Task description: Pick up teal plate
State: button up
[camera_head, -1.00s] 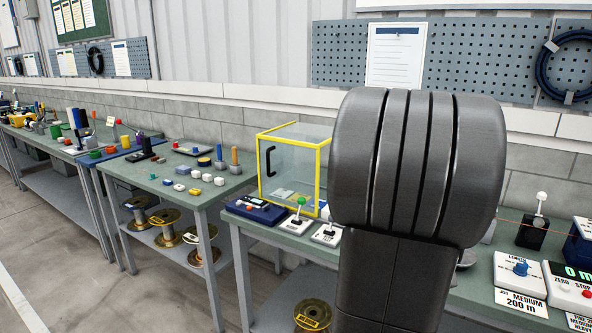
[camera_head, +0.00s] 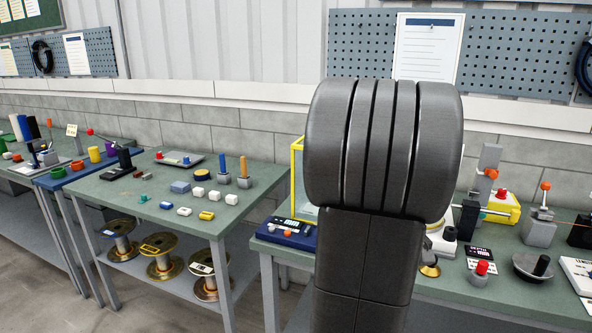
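A small teal piece (camera_head: 144,198) lies flat on the left-middle green-topped table (camera_head: 130,228), near its front left edge. It is the only teal piece I can pick out on that table, and it is too small to tell its exact shape. A blue-grey block (camera_head: 180,187) and a small blue block (camera_head: 166,205) lie to its right. My dark arm fills the middle right of the view, well to the right of the teal piece. My gripper is not in view.
White blocks (camera_head: 199,192) and a yellow block (camera_head: 206,215) share the table. Pegs (camera_head: 243,166) stand at its back right, a grey tray (camera_head: 180,162) at its back. Spools (camera_head: 160,258) sit on the shelf below. A yellow-framed clear box (camera_head: 298,190) is partly behind my arm.

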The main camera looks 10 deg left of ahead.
aim_at(143, 198)
jog(key=i+j+z, duration=0.3)
jog(key=j, duration=1.35)
jog(key=j+z, duration=0.35)
jog(key=j, duration=1.35)
jog(key=j+z, duration=0.3)
jog(key=j, duration=1.45)
jog(key=i+j+z, duration=0.1)
jog(key=j, duration=1.5)
